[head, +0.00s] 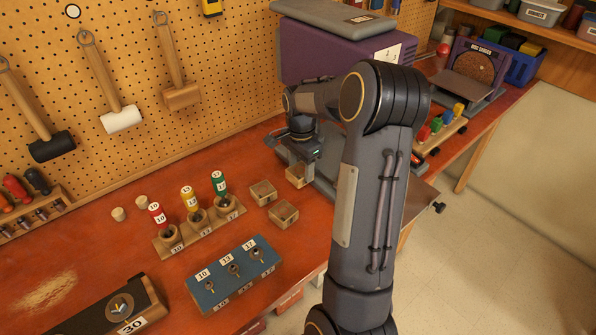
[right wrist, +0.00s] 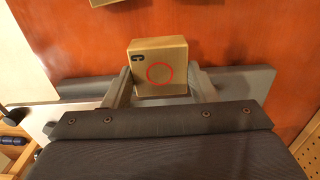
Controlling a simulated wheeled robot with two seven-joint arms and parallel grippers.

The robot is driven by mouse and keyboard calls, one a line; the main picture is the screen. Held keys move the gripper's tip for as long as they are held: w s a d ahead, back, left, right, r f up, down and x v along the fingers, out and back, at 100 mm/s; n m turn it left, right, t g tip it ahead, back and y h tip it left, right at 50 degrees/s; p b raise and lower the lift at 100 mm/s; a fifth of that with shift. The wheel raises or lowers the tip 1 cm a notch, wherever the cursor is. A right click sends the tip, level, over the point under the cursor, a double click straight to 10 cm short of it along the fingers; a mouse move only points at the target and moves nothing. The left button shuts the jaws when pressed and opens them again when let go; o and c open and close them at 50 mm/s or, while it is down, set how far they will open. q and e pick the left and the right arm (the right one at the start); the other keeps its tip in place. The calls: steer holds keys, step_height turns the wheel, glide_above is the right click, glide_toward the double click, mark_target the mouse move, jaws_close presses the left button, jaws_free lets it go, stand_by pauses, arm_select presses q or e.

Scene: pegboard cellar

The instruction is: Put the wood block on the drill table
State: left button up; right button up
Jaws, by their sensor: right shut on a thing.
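My right gripper (head: 300,158) is shut on a small wood block (head: 297,177). In the right wrist view the wood block (right wrist: 158,68) sits between the two fingertips and shows a black letter and a red circle. The gripper is near the left edge of a grey plate (head: 422,192), which looks like the drill table, below a purple machine (head: 335,52). My arm hides much of the plate. Whether the block touches anything below cannot be told. My left gripper is not in view.
Two more wood blocks (head: 263,192) (head: 284,213) lie on the red bench (head: 130,235), left of the gripper. A wooden rack (head: 203,228) with coloured bottles and a blue board (head: 233,272) stand nearer. A disc sander (head: 475,70) is at the back right.

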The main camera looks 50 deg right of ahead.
mark_target(299, 176)
steer(key=shift+w+d+f, duration=0.4)
steer(key=shift+w+f, duration=0.25)
steer(key=shift+f, duration=0.2)
steer(key=shift+w+f+p, duration=0.1)
steer(key=shift+f+p, duration=0.35)
steer(key=shift+f, duration=1.25)
steer(key=shift+f, duration=0.1)
steer(key=o, duration=1)
